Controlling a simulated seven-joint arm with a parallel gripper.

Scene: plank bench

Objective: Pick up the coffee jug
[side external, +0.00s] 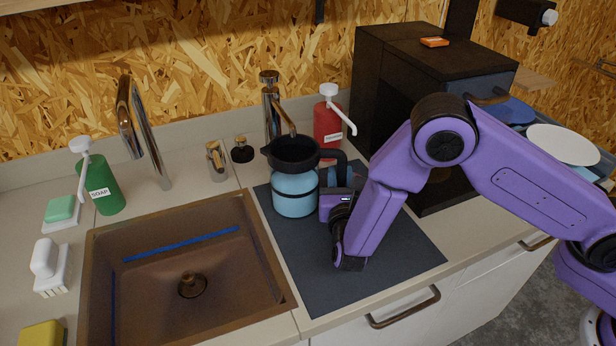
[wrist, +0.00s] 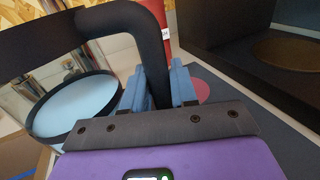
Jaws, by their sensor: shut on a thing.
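The coffee jug (side external: 294,193) has a light blue body, a black band, and a black rim and handle. It looks upright over the dark mat (side external: 375,265) right of the sink; I cannot tell whether its base touches the mat. My gripper (side external: 337,178) is at the jug's right side, with its fingers at the handle. In the wrist view the blue fingers of my gripper (wrist: 162,86) are shut on the black handle, one on each side. The light blue body of the jug (wrist: 75,106) shows to the left. The jug's base is hidden in the wrist view.
The brown sink (side external: 100,243) lies left of the mat. A tap (side external: 271,108) and a red dispenser (side external: 328,122) stand close behind the jug. A green soap bottle (side external: 102,187) is at the far left. The mat's front is clear.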

